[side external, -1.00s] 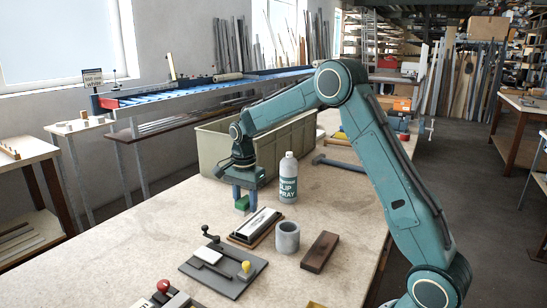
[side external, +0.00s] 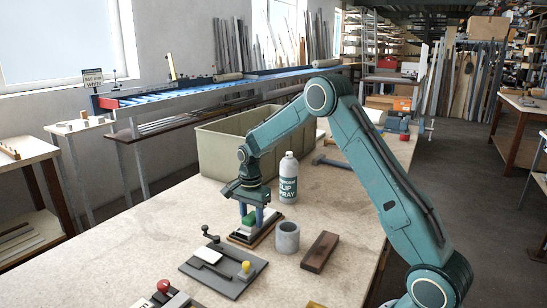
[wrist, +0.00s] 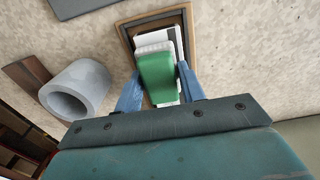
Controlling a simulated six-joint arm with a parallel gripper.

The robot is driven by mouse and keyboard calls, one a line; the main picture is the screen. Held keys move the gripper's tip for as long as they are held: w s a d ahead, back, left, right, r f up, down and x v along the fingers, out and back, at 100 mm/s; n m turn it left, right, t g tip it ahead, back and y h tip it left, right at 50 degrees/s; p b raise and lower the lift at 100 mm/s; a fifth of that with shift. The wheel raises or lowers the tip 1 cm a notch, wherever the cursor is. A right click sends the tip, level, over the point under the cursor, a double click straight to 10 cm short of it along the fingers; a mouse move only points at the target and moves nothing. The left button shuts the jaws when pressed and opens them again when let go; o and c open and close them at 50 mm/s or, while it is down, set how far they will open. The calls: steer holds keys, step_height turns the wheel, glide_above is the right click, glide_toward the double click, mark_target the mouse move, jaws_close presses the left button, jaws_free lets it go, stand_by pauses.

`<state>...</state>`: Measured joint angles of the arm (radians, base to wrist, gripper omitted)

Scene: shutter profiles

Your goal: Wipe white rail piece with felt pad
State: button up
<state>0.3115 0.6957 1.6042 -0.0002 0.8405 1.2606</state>
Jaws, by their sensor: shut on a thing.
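My gripper (side external: 251,217) is shut on the green-backed felt pad (side external: 248,219), one blue finger on each side of it. In the wrist view the pad (wrist: 157,76) shows a whitish layer at its far end. The white rail piece (wrist: 179,40) lies under and just beyond the pad, in a shallow brown-rimmed tray (wrist: 126,36). The pad covers much of the rail piece. Whether pad and rail piece touch cannot be told. In the side view the fingers and pad hide most of the rail piece.
A grey cylinder (side external: 286,237) and a dark brown block (side external: 320,251) stand right of the tray. A white spray bottle (side external: 288,178) and a large beige bin (side external: 225,145) are behind.

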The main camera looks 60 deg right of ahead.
mark_target(268, 211)
steer(key=shift+d, duration=4.7)
steer(key=shift+a, duration=6.15)
steer(key=shift+d+r, duration=0.1)
steer(key=shift+r, duration=3.95)
